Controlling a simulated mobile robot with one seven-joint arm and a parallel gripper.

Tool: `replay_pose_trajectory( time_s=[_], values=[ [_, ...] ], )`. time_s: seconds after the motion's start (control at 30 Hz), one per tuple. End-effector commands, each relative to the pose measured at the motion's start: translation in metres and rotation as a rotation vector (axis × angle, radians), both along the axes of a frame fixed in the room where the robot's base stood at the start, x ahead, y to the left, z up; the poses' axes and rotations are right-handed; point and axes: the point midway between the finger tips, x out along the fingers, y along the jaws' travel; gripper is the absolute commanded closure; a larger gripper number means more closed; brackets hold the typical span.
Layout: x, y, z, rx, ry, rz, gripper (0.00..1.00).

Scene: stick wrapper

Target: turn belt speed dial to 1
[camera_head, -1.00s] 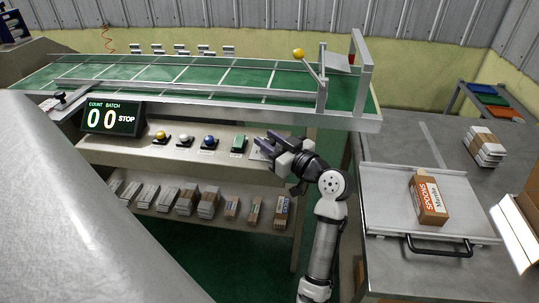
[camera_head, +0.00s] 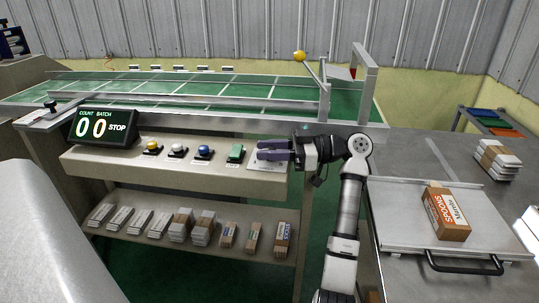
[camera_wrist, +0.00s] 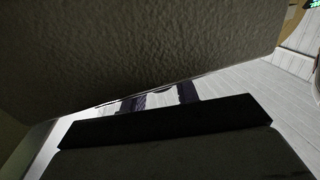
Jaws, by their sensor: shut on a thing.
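My gripper (camera_head: 264,150) is at the right end of the beige control panel, beside the green switch (camera_head: 236,153). Its two dark fingers reach left over a pale label plate (camera_head: 257,166) and are shut on the belt speed dial. The fingers cover the dial in the head view, so its pointer and number cannot be read. In the wrist view the dark finger ends show small at the middle, partly behind a large grey surface, and the dial is not clear.
Yellow (camera_head: 152,147), white (camera_head: 178,147) and blue (camera_head: 204,152) buttons line the panel (camera_head: 110,160). The display (camera_head: 102,127) reads 00 and STOP. The green conveyor (camera_head: 200,88) runs behind. A Spoons box (camera_head: 446,213) sits on the right-hand metal plate (camera_head: 400,215).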

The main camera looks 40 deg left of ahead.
Motion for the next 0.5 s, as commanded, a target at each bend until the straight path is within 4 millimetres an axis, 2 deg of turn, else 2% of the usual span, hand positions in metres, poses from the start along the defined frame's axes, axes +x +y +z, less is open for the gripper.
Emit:
replay_pose_trajectory(
  time_s=[0.5],
  values=[
    [-0.0014,0.0006,-0.0020,-0.005,-0.001,0.102,0.92]
  ],
)
